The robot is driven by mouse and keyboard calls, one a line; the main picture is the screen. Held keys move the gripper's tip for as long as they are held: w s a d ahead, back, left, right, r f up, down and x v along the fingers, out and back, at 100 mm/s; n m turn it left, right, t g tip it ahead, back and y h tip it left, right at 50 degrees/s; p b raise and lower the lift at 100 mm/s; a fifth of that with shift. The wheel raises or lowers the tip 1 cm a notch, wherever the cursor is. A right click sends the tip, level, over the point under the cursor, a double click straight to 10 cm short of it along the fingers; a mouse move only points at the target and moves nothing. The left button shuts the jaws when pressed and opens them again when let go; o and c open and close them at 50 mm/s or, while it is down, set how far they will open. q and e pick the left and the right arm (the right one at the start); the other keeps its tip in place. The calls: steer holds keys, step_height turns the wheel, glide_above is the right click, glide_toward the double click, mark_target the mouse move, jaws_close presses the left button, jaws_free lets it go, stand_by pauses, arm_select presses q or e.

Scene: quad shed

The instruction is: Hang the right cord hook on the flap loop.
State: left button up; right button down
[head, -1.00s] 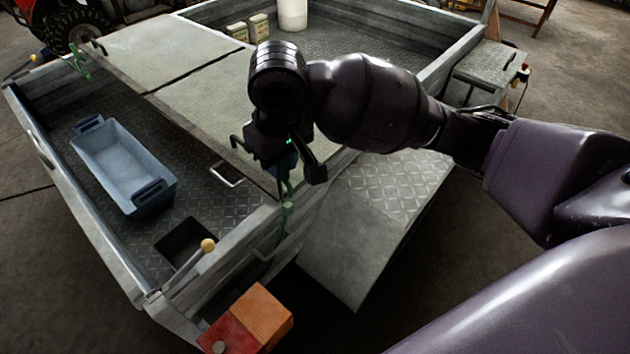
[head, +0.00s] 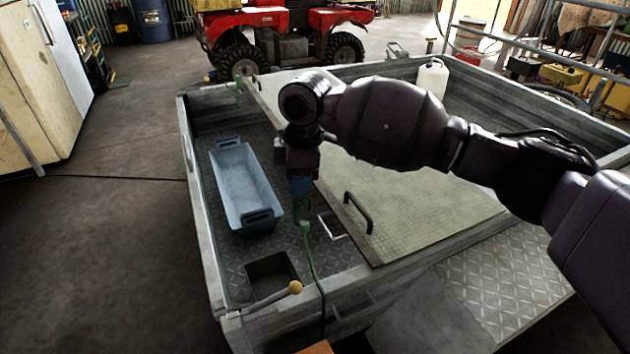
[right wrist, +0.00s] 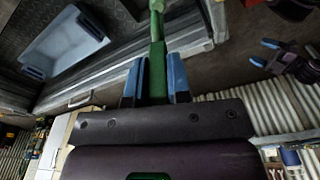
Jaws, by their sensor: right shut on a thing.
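My right gripper (head: 302,188) is shut on the green right cord hook (head: 303,212), above the near part of the trailer bed. The right wrist view shows the hook's green shank (right wrist: 157,70) between the blue fingers; a green cord hangs down toward the front wall. The flap (head: 420,205) is a pale flat panel. A pale wire loop (head: 333,227) sticks out at its left edge, just right of and below the hook, apart from it. A black handle (head: 358,213) stands on the flap. My left gripper (right wrist: 265,53) appears open and empty in the right wrist view.
A blue tub (head: 243,190) stands in the bed left of my right gripper. A yellow-knobbed lever (head: 295,287) rises at the front wall. Another green hook (head: 239,92) is at the far left. A white jug (head: 432,80) stands at the back.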

step_height(320, 180, down, 10)
steer(key=w+n+b, duration=0.2)
steer(key=w+n, duration=0.1)
steer(key=n, duration=0.4)
arm_select(q)
steer(key=shift+g, duration=0.3)
steer(key=f, duration=0.1)
steer(key=f+b, duration=0.1)
steer(key=f, duration=0.1)
steer(key=f+b, duration=0.1)
steer(key=shift+s+a+f, duration=0.2)
steer(key=shift+s, duration=0.1)
arm_select(e)
steer(key=w+d+f, duration=0.2)
steer(key=w+d, duration=0.2)
steer(key=d, duration=0.1)
steer(key=shift+w+d+f+g, duration=0.15)
steer(key=shift+d+f+g, duration=0.05)
steer(key=shift+f+g, duration=0.1)
arm_select(q)
steer(key=shift+w+r, duration=0.25)
steer(key=shift+r, duration=0.2)
arm_select(e)
steer(key=shift+r, duration=0.1)
stand_by(1.0)
